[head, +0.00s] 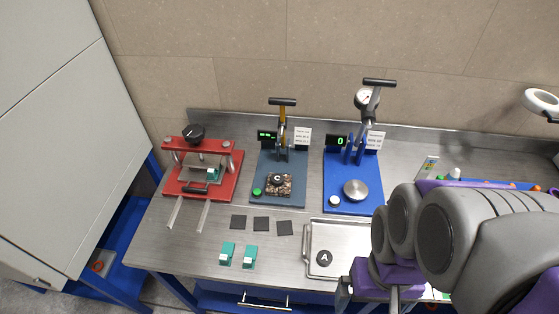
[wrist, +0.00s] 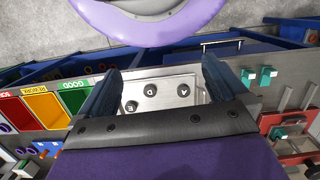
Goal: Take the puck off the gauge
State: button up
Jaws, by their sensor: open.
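A dark round puck marked C (head: 278,178) sits on the brown-and-black stage of the grey-blue lever stand (head: 265,197). The stand has a green button and a display showing dashes. The blue lever stand (head: 335,190) beside it has a dial, a display reading 0 and a bare silver disc (head: 355,189). I cannot tell for sure which stand is the gauge. My gripper (wrist: 161,66) is open and empty above the metal tray (wrist: 165,73), away from puck C. Puck A (wrist: 183,90), puck D (wrist: 150,90) and puck E (wrist: 130,106) show between and below its fingers.
A red press (head: 230,183) stands at left. Dark squares (head: 261,224) and teal blocks (head: 250,256) lie in front of the stands. My arm hides the right of the bench and part of the tray. Red, yellow and green bins (wrist: 72,98) show in the wrist view.

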aim_at(278, 179)
jog(key=shift+c, duration=0.3)
